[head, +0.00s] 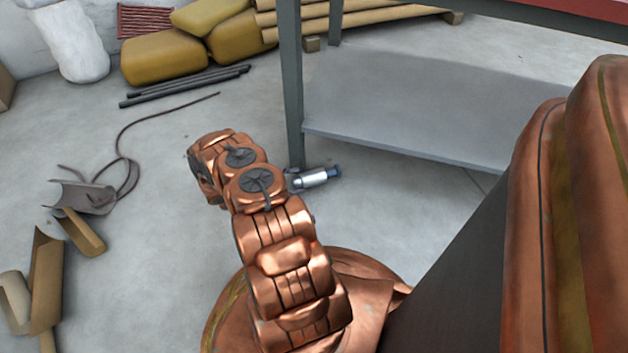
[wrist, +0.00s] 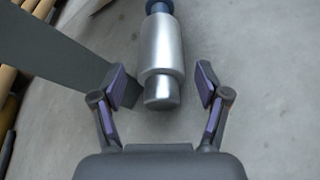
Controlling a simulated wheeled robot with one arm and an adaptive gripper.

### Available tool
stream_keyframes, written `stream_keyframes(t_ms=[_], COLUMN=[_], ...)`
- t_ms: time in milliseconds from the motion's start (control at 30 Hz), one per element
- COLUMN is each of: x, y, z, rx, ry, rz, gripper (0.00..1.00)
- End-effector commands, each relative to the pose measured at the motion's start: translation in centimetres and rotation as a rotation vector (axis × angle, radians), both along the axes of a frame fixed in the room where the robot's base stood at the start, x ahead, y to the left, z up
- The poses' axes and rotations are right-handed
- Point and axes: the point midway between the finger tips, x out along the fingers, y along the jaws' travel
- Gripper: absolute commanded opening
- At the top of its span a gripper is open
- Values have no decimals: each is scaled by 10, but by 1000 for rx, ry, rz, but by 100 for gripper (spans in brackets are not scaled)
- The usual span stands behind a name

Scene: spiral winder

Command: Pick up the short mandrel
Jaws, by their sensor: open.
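The short mandrel (wrist: 162,52) is a silver metal cylinder with a narrower rounded end and a dark blue part at its far end. In the wrist view it lies on the concrete floor just beyond my gripper (wrist: 161,86). Its near end lies between the two open fingertips, with gaps on both sides. In the head view the mandrel (head: 318,178) lies beside the foot of a table leg, to the right of my copper-coloured arm. My arm hides part of that area, and the gripper fingers cannot be made out there.
A grey table leg (head: 291,90) stands close by and also shows at the left in the wrist view (wrist: 55,50). A low grey shelf (head: 410,110) is to the right. Dark rods (head: 185,86), yellow bundles (head: 165,57) and cardboard tube pieces (head: 47,275) lie on the floor.

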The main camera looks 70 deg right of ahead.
Motion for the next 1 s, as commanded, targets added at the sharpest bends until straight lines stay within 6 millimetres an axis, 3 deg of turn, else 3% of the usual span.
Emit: stream_keyframes(t_ms=[433, 600, 833, 1000], x=[-16, -26, -26, -26], y=[-28, -42, -43, -43], z=[-25, -27, -26, -26], rx=[-1, 0, -1, 0], ry=[0, 1, 1, 1], rz=[-3, -3, -1, -1], gripper=[75, 75, 75, 57])
